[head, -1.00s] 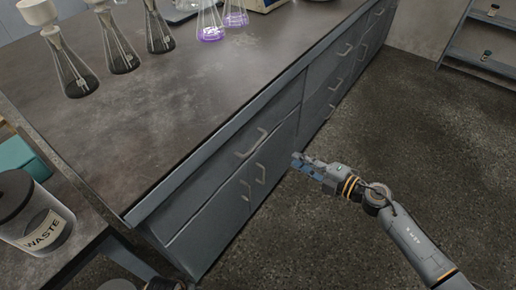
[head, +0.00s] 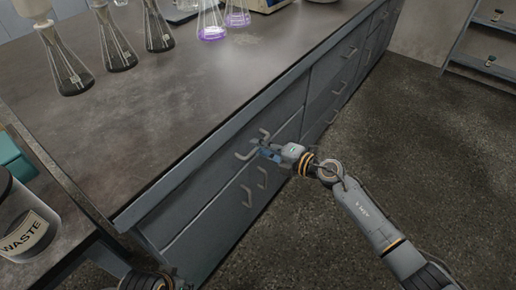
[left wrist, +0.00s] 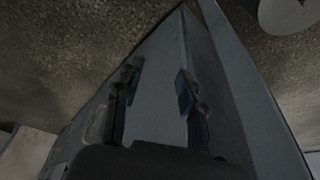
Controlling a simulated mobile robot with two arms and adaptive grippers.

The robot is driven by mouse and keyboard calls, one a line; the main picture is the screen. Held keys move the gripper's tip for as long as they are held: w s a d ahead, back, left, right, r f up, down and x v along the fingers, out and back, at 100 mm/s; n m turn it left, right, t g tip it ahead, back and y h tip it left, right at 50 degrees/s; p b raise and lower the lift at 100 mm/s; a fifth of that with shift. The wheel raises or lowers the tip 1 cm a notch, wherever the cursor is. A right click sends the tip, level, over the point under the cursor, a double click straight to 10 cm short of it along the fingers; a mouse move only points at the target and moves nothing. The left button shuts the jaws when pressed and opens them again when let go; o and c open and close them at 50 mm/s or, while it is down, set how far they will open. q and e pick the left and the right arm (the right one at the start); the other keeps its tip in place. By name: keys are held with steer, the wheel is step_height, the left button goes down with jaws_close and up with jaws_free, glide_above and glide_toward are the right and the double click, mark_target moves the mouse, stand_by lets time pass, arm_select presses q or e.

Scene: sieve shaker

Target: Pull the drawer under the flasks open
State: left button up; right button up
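The grey drawer (head: 205,185) under the flasks (head: 66,68) is flush with the bench front. Its bar handle (head: 243,156) sits near the top edge. My right gripper (head: 263,145) is at this handle's right end, its fingers apart on either side; I cannot tell whether they touch it. My left gripper is open and empty in the left wrist view (left wrist: 157,85), in front of a grey panel. In the head view only part of the left arm shows at the bottom edge.
Cabinet doors with two upright handles (head: 254,185) lie below the drawer. More drawers (head: 343,75) continue to the right. A waste bin (head: 25,225) stands at left. The floor (head: 420,150) at right is clear.

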steer(key=shift+w+a+f, duration=0.1)
steer(key=shift+w+a, duration=0.2)
steer(key=shift+a, duration=0.1)
arm_select(q)
steer(key=shift+s+r, duration=0.1)
steer(key=shift+r, duration=0.4)
arm_select(e)
jaws_close()
